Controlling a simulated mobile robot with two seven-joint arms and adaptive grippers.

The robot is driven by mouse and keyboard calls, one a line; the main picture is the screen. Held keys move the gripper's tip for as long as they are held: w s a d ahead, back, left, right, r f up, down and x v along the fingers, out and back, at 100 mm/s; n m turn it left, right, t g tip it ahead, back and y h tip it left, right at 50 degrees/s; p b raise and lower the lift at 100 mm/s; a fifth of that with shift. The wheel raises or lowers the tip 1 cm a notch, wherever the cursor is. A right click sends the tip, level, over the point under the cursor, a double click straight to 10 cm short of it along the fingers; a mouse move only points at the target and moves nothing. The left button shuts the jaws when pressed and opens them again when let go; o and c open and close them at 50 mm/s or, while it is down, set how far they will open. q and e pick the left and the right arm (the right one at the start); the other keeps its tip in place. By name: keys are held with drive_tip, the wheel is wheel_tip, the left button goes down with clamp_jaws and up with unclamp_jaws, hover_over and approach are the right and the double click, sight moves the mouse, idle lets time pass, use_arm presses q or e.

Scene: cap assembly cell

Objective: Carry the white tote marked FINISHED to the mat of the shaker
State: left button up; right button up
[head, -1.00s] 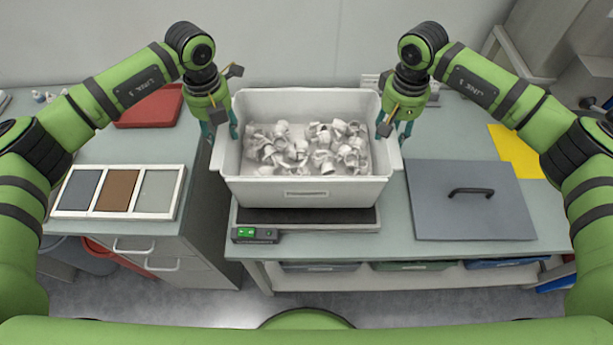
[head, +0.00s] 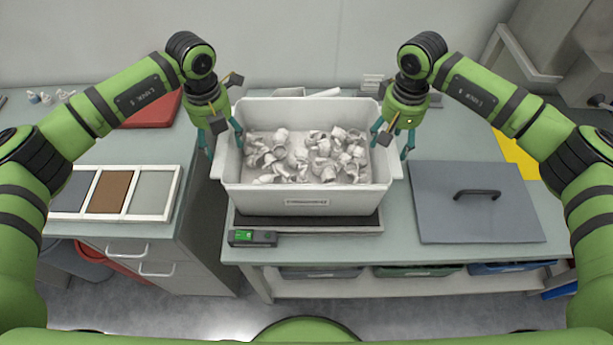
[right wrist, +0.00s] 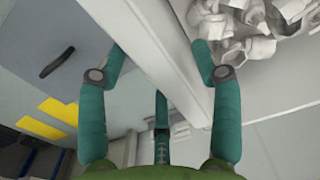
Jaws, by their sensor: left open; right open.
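The white tote (head: 262,199) is full of white caps (head: 315,155). The label on its front is too small to read. It appears to rest on the dark mat (head: 350,221) of a low platform with a small green-lit display box (head: 252,238). My left gripper (head: 222,140) is open at the tote's left end, by the rim. My right gripper (head: 392,141) is open at the right end. In the right wrist view its fingers (right wrist: 158,62) stand on either side of the tote's rim (right wrist: 150,40), with room around it.
A grey lid with a handle (head: 440,205) lies on the bench to the right, with a yellow sheet (head: 515,150) behind it. A white-framed tray with three panels (head: 127,206) and a red item (head: 150,112) are on the left bench.

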drive_tip(key=shift+r, duration=0.1)
use_arm(q)
wheel_tip(320, 180, up, 12)
use_arm(e)
wheel_tip(320, 180, up, 12)
idle(0.6)
idle(0.4)
